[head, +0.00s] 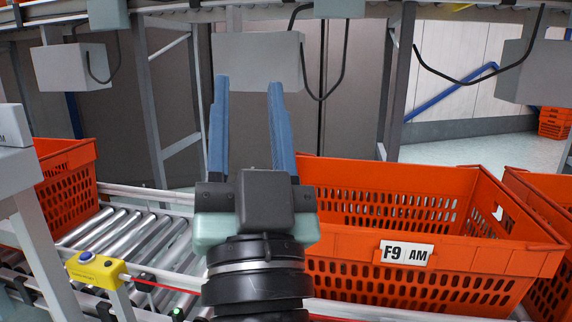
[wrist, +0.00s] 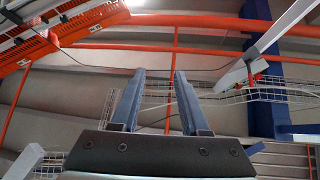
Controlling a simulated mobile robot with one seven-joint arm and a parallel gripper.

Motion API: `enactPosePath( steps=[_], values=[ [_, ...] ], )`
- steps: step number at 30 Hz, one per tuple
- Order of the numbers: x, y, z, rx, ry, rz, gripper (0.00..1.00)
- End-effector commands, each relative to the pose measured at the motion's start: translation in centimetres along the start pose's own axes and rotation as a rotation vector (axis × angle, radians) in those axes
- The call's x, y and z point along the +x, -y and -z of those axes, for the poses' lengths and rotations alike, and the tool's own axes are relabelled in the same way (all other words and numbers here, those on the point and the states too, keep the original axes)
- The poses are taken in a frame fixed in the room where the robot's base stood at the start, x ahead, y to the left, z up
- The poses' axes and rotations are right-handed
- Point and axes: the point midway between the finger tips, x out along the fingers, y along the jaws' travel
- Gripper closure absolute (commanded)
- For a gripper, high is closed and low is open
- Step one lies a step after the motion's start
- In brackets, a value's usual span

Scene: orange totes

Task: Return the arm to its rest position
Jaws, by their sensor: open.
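My gripper (head: 248,90) points up and away from me in the middle of the head view. Its two long blue fingers are apart, with nothing between them. The gripper stands in front of the roller conveyor, just left of the orange tote labelled F9 AM (head: 345,250). In the wrist view my gripper (wrist: 158,80) is also open and empty, facing the ceiling with its orange pipes and wire cable trays.
A second orange tote (head: 64,190) sits at the left on the rollers (head: 125,240). Another tote (head: 545,205) is at the right edge. A yellow button box (head: 97,268) is on the near rail. Grey posts and a raised conveyor frame (head: 260,58) stand behind.

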Motion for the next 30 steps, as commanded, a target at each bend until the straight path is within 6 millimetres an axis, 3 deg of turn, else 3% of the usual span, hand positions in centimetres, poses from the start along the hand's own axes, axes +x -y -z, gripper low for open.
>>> enactPosePath(
  steps=[1, 5, 6, 30],
  values=[
    [1.3, 0.3, 5.1, -0.089, -0.051, -0.013, 0.55],
    [1.7, 0.3, 15.0, -0.316, -0.143, -0.094, 0.55],
    [3.4, 0.6, 15.1, -0.299, -0.116, -0.086, 0.55],
    [19.7, 4.4, 33.2, -0.286, -0.111, -0.079, 0.55]
  ],
)
